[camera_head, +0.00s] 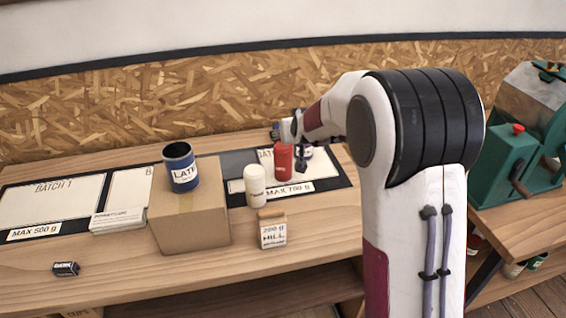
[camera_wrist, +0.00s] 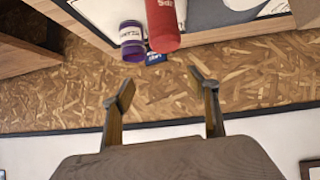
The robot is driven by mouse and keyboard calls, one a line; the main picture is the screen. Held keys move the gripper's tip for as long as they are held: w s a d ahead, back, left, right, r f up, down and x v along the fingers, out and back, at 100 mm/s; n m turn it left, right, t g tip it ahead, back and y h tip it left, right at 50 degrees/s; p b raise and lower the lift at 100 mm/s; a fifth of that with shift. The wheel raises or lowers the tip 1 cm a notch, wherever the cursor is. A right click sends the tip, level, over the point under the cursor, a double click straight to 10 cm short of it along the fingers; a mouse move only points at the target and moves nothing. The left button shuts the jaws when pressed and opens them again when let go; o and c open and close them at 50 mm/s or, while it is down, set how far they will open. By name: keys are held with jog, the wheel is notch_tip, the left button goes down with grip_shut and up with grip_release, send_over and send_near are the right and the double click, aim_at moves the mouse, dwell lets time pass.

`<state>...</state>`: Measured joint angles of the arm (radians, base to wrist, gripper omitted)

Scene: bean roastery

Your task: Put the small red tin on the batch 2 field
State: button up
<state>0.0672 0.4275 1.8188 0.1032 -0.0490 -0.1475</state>
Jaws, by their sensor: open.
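A red cylindrical tin (camera_head: 283,161) stands on the right-hand field of the dark mat, and it also shows at the top of the wrist view (camera_wrist: 163,25). My gripper (camera_wrist: 162,80) is open, with nothing between its fingers; in the wrist view the tin lies beyond the fingertips, apart from them. In the head view my wrist is beside and above the tin and partly covers that field. The middle field (camera_head: 124,190) shows only the letter "B"; a cardboard box (camera_head: 190,218) hides much of it.
A blue mug-like tin (camera_head: 181,168) stands on the box. A white tin (camera_head: 255,186) and a small "HILL" box (camera_head: 272,231) stand near the red tin. A purple-banded tin (camera_wrist: 132,42) is beside it. A card stack (camera_head: 118,220) lies at the middle field's front edge. The "BATCH 1" field (camera_head: 55,200) is clear.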

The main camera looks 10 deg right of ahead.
aim_at(284, 149)
jog(key=shift+s+a+r+g+y, duration=0.25)
jog(key=shift+a+r+g+y, duration=0.15)
jog(key=shift+a+r+g, duration=0.5)
jog(key=shift+f, duration=2.6)
jog(key=shift+x, duration=1.3)
jog(key=shift+w+f, duration=0.1)
jog(key=shift+f, duration=0.05)
jog(key=shift+d+x, duration=0.2)
jog(key=shift+x, duration=2.2)
jog(key=shift+f, duration=0.15)
jog(key=c, duration=1.5)
